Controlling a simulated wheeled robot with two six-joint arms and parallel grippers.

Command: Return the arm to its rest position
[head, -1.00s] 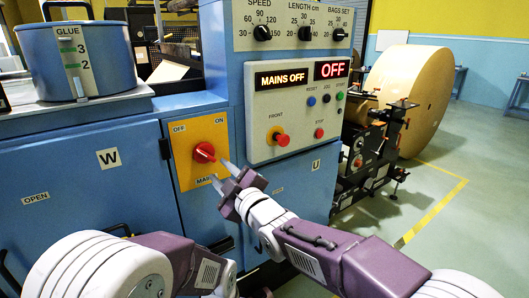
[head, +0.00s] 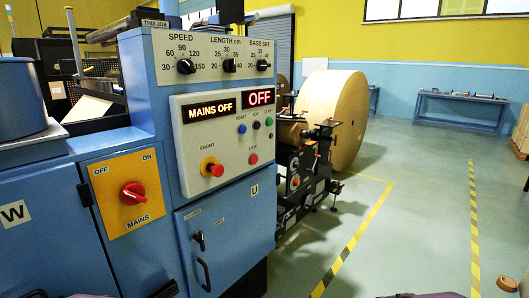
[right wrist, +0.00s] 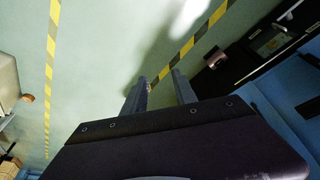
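My right gripper (right wrist: 158,80) shows in the right wrist view with its two fingers apart and nothing between them, above the floor. It is not in the head view, where only small purple edges of my arms show at the bottom. My left gripper is not in view. The red mains switch (head: 132,193) on its yellow plate (head: 118,220) is in the head view, with no gripper near it. The panel display (head: 212,110) reads MAINS OFF, and the smaller display (head: 261,97) reads OFF.
The blue machine cabinet (head: 50,250) fills the left. A large kraft roll (head: 335,115) stands behind it on a black stand. Green floor (head: 410,210) with yellow-black tape lines is open at the right. A blue table (head: 460,108) stands against the far wall.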

